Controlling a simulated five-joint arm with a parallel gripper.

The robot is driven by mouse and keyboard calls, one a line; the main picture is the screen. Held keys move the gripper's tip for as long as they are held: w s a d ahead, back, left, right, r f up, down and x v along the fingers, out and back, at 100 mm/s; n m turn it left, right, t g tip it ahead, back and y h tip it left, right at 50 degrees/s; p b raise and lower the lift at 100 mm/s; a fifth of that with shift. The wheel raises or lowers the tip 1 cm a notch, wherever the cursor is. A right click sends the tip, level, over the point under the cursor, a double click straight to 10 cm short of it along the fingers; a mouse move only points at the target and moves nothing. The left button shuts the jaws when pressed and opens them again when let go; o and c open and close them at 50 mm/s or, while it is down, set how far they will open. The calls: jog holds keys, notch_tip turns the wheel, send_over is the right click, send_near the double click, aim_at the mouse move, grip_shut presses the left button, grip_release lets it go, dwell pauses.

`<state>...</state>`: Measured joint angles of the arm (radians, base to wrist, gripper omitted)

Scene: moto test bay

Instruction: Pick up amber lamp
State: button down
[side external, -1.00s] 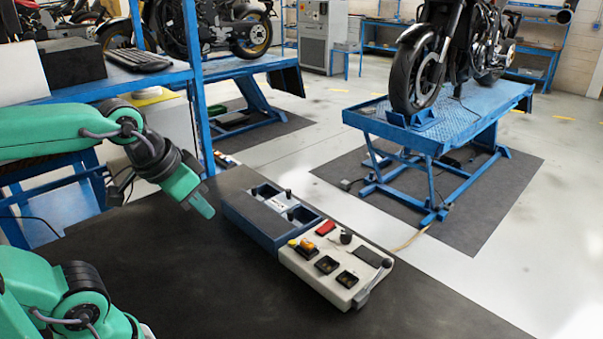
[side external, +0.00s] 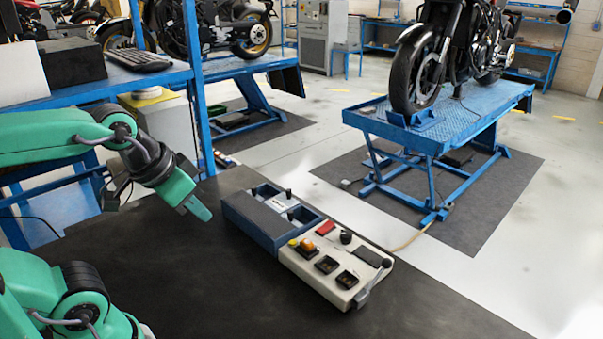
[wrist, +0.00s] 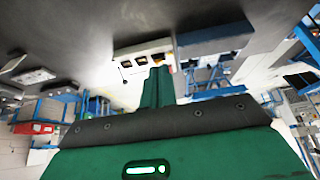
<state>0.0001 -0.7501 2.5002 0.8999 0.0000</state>
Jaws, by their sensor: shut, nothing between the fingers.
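The amber lamp (side external: 308,244) is a small orange block on the white control panel (side external: 310,286), at its left end, and seems to sit in a dark square seat there. A small yellow round piece (side external: 293,242) is just left of it. My gripper (side external: 206,214) is shut and empty, above the dark tabletop to the left of the panel and apart from it. In the wrist view, my shut green fingers (wrist: 158,86) point toward the panel (wrist: 126,57) and cover part of it. I cannot make out the lamp clearly there.
Two dark square seats (side external: 327,264) show on the panel, with a red piece (side external: 326,228), a black knob and a lever at its right edge. A blue tray (side external: 252,226) adjoins the panel's far left side. The dark tabletop (side external: 230,295) in front is clear.

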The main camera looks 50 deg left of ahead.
jog(key=c, duration=0.9)
grip_release()
jog(key=g, duration=0.5)
send_over(307, 242)
jog(key=f, duration=1)
jog(key=shift+s, duration=0.3)
jog(key=shift+w+d+f+g, duration=0.1)
jog(key=shift+w+f+g, duration=0.25)
jog(key=shift+f, duration=4.05)
